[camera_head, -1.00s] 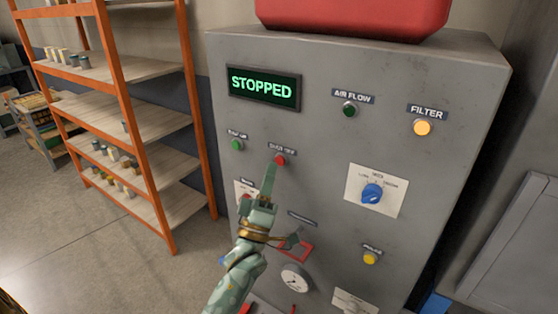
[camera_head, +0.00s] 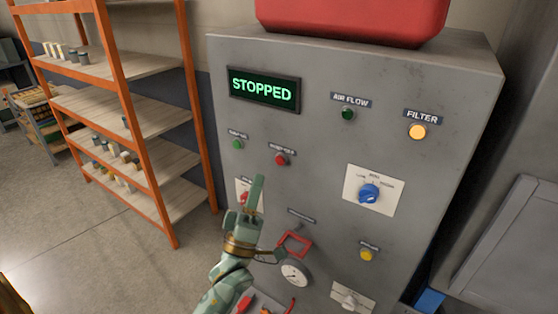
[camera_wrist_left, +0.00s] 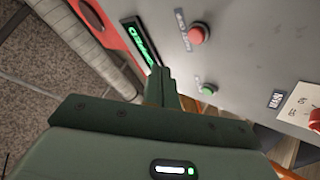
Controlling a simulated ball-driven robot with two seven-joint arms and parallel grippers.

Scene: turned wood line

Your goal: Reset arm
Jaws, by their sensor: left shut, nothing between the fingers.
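My left gripper (camera_head: 257,192) is shut and empty, in front of the grey control cabinet (camera_head: 310,130). Its fingertips are below the red button (camera_head: 281,158) and apart from it in the head view. In the left wrist view the shut fingers (camera_wrist_left: 160,82) point toward the panel, with a red button (camera_wrist_left: 197,34) and a green button (camera_wrist_left: 208,89) beyond them. The display (camera_head: 263,90) reads STOPPED in green. The right gripper is not in view.
The panel also carries a blue knob (camera_head: 369,193), a yellow filter lamp (camera_head: 417,131), a gauge (camera_head: 295,272) and a red frame (camera_head: 294,244). An orange shelf rack (camera_head: 166,190) stands to the left. A red box (camera_head: 350,20) sits on top.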

